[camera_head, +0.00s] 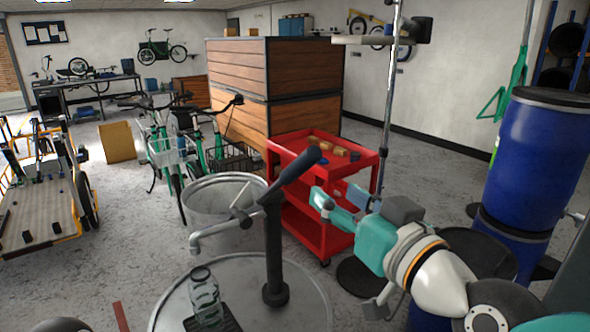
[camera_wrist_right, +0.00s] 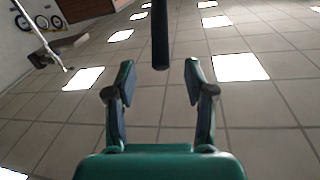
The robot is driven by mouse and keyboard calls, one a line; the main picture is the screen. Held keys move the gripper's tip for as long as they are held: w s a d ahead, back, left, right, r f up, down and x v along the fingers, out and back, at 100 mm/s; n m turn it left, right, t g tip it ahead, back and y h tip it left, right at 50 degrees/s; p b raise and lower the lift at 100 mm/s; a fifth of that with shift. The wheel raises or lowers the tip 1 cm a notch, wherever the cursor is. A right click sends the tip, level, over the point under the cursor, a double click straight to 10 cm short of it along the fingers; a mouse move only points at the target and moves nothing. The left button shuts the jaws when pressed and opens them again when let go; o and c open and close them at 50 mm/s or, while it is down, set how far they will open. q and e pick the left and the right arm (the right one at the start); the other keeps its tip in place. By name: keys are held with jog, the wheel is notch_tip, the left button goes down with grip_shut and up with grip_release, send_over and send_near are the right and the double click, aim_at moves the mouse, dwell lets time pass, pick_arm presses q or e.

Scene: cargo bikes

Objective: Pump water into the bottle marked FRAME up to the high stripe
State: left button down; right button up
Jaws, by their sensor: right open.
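A dark hand pump (camera_head: 274,255) stands on a round grey drum top (camera_head: 305,300). Its lever (camera_head: 297,170) slants up to the right and its pale spout (camera_head: 215,238) reaches left. A clear bottle (camera_head: 205,298) stands below the spout on a dark grate (camera_head: 222,325). I cannot read a mark, stripe or water level on it. My right gripper (camera_head: 337,203) is open and empty, right of the pump and below the lever's end. In the right wrist view, a dark bar (camera_wrist_right: 160,35), likely the lever, shows just beyond the open fingers (camera_wrist_right: 160,80). My left gripper is out of view.
A grey metal tub (camera_head: 225,190) stands behind the pump. A red cart (camera_head: 305,225) with small items is behind my right gripper. Blue barrels (camera_head: 540,150) stand at right, bikes (camera_head: 185,150) and a cargo trike (camera_head: 40,215) at left. A thin pole (camera_head: 388,110) rises behind the gripper.

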aim_at(305, 171)
jog(key=p+x, duration=0.1)
jog(key=x, duration=1.1)
jog(key=shift+p, duration=0.3)
grip_shut()
